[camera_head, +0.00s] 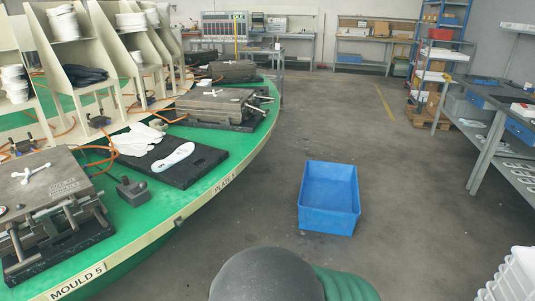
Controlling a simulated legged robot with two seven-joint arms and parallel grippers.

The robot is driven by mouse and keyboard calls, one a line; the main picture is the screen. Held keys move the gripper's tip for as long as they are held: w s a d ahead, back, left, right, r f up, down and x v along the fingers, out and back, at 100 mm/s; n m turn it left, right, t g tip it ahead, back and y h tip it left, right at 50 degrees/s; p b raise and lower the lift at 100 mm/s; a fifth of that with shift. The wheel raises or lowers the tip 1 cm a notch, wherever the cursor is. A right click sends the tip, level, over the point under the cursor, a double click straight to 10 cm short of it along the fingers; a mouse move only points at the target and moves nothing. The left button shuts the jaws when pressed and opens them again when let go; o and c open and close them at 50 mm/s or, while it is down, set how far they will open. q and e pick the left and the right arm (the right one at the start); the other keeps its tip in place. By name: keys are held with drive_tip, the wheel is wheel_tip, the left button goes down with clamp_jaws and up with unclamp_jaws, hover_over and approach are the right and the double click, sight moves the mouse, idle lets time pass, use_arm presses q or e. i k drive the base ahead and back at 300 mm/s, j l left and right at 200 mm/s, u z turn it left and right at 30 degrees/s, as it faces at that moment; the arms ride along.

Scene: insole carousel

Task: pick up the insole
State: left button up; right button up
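A white insole (173,157) lies flat on a black mat (187,173) on the green carousel (250,142), in the left half of the head view. A crumpled white cloth or glove-like item (138,139) lies beside it on the same mat, to its left. Neither of my grippers is in view, so nothing shows between them and the insole.
A grey mould (50,190) stands at the near left and another (212,106) behind the mat. A small dark block (132,191) is in front of the mat. A blue crate (329,198) stands on open floor. Workbenches (500,130) line the right.

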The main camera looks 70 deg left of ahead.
sight(183, 152)
drive_tip(key=k+u, duration=0.2)
drive_tip(key=u, duration=1.75)
drive_tip(key=i+j+u, duration=0.15)
drive_tip(key=u, duration=0.35)
drive_tip(key=i+u, duration=0.5)
drive_tip(key=i+l+u, duration=0.2)
drive_tip(key=l, duration=0.25)
drive_tip(key=i+l+u, duration=0.15)
drive_tip(key=l, duration=0.3)
drive_tip(key=i+l+u, duration=0.2)
drive_tip(key=l, duration=0.3)
drive_tip(key=l+u, duration=0.2)
drive_tip(key=l, duration=0.3)
